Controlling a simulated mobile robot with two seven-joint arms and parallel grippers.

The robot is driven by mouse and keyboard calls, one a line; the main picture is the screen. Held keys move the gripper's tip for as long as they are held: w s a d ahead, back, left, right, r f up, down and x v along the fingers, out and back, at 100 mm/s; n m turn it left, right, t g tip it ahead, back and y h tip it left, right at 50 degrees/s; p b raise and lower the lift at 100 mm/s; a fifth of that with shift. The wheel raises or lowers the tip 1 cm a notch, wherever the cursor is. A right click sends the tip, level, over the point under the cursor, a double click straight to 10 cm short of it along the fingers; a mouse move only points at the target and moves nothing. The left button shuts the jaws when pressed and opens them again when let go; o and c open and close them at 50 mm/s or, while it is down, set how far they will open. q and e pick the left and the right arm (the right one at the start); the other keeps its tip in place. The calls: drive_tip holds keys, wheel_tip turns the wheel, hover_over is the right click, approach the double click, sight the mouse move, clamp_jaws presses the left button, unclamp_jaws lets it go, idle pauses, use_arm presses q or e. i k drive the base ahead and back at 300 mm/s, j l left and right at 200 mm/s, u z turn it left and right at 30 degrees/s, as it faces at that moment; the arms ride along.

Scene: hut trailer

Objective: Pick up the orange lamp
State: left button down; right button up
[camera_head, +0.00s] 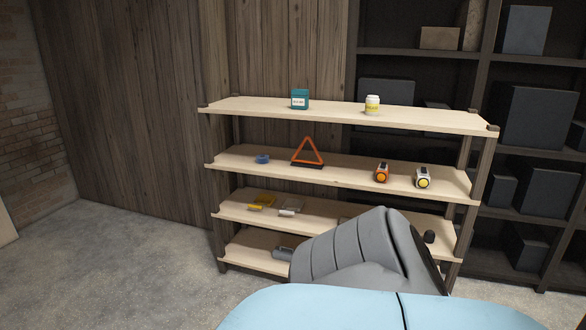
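An orange lamp (382,172) with a dark front stands on the second shelf from the top, right of the middle. A similar white lamp (424,177) with a yellow round face stands to its right, a small gap apart. Neither of my grippers is in view. A grey arm link of mine rises in front of the lower shelves, below the orange lamp and apart from it in the picture.
The wooden shelf unit (270,172) also holds an orange warning triangle (307,152), a blue item (262,159), a teal container (300,99) and a white-and-yellow jar (372,104). A dark rack (425,52) stands behind. The concrete floor (120,265) at left is clear.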

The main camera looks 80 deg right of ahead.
sight(382, 174)
drive_tip(key=z, duration=3.2)
drive_tip(key=i+j, duration=0.15)
drive_tip(key=i, duration=0.35)
drive_tip(key=i+j, duration=0.2)
drive_tip(key=i, duration=0.35)
drive_tip(key=i+j, duration=0.15)
drive_tip(key=i, duration=0.35)
drive_tip(key=z, duration=0.05)
